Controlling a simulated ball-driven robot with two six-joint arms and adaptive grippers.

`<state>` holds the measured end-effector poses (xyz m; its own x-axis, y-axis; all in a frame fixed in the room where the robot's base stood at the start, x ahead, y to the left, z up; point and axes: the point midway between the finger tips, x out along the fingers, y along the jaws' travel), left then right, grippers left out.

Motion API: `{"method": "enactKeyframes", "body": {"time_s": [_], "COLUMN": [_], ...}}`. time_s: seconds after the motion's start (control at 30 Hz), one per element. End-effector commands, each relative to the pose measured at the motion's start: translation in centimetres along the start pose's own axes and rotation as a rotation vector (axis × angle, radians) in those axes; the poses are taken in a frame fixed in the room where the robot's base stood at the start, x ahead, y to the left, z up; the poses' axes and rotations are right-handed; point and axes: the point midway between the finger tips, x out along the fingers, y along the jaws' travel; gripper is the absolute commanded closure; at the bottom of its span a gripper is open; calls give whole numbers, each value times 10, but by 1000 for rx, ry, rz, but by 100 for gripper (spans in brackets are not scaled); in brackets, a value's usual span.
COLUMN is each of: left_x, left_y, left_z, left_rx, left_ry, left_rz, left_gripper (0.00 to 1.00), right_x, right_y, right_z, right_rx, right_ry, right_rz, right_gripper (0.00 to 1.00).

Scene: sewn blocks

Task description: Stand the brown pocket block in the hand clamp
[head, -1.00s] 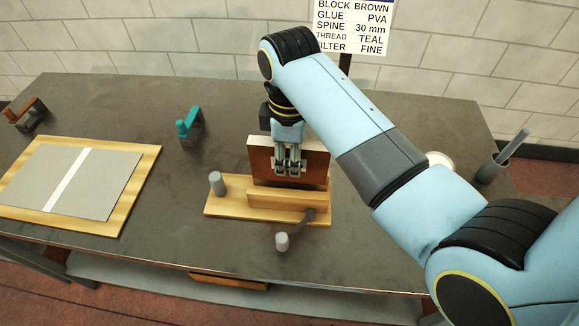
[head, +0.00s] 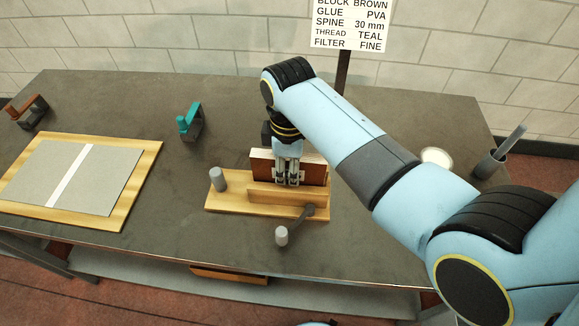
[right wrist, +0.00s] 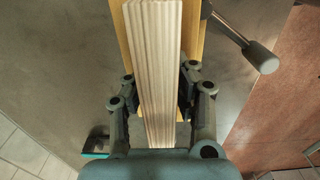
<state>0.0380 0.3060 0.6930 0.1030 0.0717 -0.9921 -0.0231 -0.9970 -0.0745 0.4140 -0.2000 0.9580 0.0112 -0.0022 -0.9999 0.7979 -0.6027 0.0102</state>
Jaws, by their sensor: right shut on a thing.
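The brown pocket block (head: 262,164) stands upright in the head view, low in the wooden hand clamp (head: 222,204), behind the clamp's front jaw. My right gripper (head: 286,178) comes down from above and is shut on the block. In the right wrist view the block (right wrist: 160,60) shows its pale layered edge between my fingers (right wrist: 160,105), with the clamp wood (right wrist: 124,40) below it. The clamp's grey handle knob (head: 281,235) sticks out at the front. Whether the block's bottom touches the clamp base is hidden. My left gripper is not in view.
A wooden board (head: 140,165) with a grey cover and white strip lies at left. A teal tool (head: 189,120) and a brown tool (head: 30,112) stand behind. A white dish (head: 437,157) and a grey cup (head: 489,165) are at right. A sign (head: 352,25) stands behind.

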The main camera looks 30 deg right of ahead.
Motion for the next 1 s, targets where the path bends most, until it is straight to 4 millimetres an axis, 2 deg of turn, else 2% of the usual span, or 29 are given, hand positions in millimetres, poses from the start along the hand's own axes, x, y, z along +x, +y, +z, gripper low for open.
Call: {"method": "enactKeyframes", "body": {"time_s": [0.07,0.1,0.27,0.67,0.83,1.0], "left_x": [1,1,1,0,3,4], "left_y": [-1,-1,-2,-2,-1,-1], "left_z": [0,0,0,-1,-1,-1], "left_rx": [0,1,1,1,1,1], "left_ry": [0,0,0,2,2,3], "left_rz": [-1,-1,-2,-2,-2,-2], "left_gripper": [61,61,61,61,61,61], "right_x": [5,6,7,1,-24,-67], "right_y": [-4,-4,-5,-4,-2,-2], "right_z": [2,2,3,2,0,0], "right_rx": [0,0,-1,-1,-1,-1], "right_ry": [-4,-5,-6,-5,-1,1], "right_rz": [-7,-9,-11,-10,-4,-4], "right_gripper": [100,73,53,53,53,53]}}
